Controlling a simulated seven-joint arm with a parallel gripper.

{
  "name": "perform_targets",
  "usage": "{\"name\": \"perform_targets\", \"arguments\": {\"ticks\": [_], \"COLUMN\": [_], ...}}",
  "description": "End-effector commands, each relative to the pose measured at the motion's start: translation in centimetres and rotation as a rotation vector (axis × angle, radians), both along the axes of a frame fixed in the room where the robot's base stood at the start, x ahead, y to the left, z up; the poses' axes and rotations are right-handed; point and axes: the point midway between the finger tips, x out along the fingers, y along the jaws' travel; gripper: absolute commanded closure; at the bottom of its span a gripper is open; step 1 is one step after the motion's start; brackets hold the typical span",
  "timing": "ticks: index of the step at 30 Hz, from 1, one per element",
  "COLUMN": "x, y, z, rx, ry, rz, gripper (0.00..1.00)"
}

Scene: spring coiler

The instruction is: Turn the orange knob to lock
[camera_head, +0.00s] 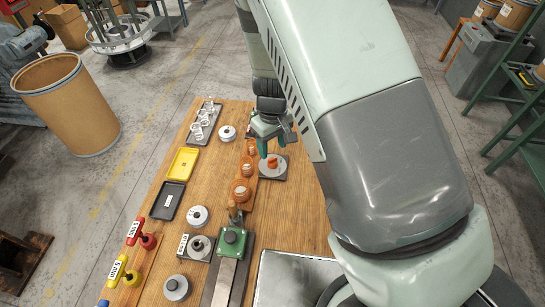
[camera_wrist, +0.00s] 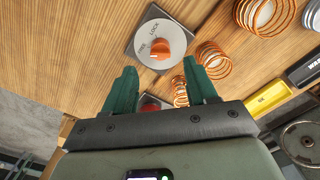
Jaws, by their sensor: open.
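The orange knob (camera_wrist: 160,48) sits on a round pale dial (camera_wrist: 174,38) with the word LOCK on it, on a grey square plate. In the head view the knob (camera_head: 272,162) is at the far right part of the wooden table. My gripper (camera_wrist: 162,88) is open and empty. Its two green fingers are spread, and the knob shows ahead of the gap between them, apart from both. In the head view my gripper (camera_head: 268,138) is just beyond the knob. I cannot tell the knob's exact setting.
Copper coil springs (camera_head: 241,191) stand in a row left of the dial. A yellow tray (camera_head: 183,163) and a black tray (camera_head: 171,201) lie further left. A green-topped device (camera_head: 234,241) stands nearer. A small red part (camera_wrist: 150,103) shows between my fingers.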

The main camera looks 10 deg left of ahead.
Motion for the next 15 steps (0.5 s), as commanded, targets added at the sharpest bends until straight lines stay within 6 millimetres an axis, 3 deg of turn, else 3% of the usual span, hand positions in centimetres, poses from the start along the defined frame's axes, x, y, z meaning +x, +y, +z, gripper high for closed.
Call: {"name": "perform_targets", "arguments": {"ticks": [6,15], "x": [-0.1,0.0], "y": [-0.1,0.0], "z": [-4.0,-6.0], "rx": [-0.001,0.001], "ry": [0.003,0.001], "rz": [-0.001,0.0], "gripper": [0.43,0.43]}}
